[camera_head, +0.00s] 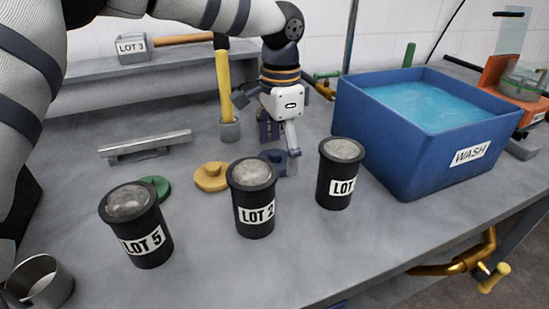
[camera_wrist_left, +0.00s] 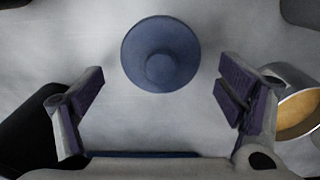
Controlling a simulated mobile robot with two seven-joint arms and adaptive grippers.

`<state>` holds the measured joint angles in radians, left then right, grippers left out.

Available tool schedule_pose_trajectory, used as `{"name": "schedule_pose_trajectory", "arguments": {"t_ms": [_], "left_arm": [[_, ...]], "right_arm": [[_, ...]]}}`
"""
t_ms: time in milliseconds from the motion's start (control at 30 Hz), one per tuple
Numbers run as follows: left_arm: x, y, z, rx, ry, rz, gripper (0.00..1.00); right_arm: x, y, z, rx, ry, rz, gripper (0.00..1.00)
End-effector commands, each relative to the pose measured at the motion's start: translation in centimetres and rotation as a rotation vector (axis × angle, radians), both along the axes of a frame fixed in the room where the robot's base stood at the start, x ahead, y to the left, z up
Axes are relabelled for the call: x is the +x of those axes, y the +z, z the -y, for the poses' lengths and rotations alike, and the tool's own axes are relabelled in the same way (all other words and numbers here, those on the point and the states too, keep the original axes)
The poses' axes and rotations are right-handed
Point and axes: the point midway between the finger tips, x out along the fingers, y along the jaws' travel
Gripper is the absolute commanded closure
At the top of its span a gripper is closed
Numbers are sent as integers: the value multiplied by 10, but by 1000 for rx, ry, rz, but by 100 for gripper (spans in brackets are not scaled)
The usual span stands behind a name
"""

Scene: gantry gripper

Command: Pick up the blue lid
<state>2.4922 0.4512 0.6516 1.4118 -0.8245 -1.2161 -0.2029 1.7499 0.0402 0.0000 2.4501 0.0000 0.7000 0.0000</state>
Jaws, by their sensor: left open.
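The blue lid (camera_head: 271,156) is a dark blue disc with a round knob, lying on the grey bench behind the LOT 2 canister. It is partly hidden by my gripper and that canister in the head view. The whole lid (camera_wrist_left: 160,45) shows in the left wrist view, knob toward the camera. My left gripper (camera_head: 280,140) is open and empty over the lid's area. In the wrist view its two fingers (camera_wrist_left: 162,92) are spread wide, with the lid centred between them but toward the top. My right gripper is not seen.
Black canisters LOT 5 (camera_head: 136,232), LOT 2 (camera_head: 255,213) and a third LOT canister (camera_head: 337,186) stand in front. Yellow (camera_head: 212,178) and green (camera_head: 155,188) lids lie left. A yellow-handled tool in a grey cup (camera_head: 230,130) stands close left. A blue wash tub (camera_head: 400,160) stands right.

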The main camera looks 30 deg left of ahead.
Motion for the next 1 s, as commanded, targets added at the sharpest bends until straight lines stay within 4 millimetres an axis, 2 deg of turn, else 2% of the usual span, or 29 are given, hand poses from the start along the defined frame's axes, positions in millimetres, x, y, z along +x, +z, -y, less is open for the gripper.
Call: {"name": "schedule_pose_trajectory", "arguments": {"t_ms": [233,400,767,867,1000], "left_arm": [[0,-3,0,0,0,1,15],[0,-3,0,0,0,1,53],[0,-3,0,1,0,-1,54],[1,4,0,1,1,0,54],[1,29,0,2,0,3,54]], "right_arm": [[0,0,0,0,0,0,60],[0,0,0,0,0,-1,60],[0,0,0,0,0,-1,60],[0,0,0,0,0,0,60],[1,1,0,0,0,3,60]]}}
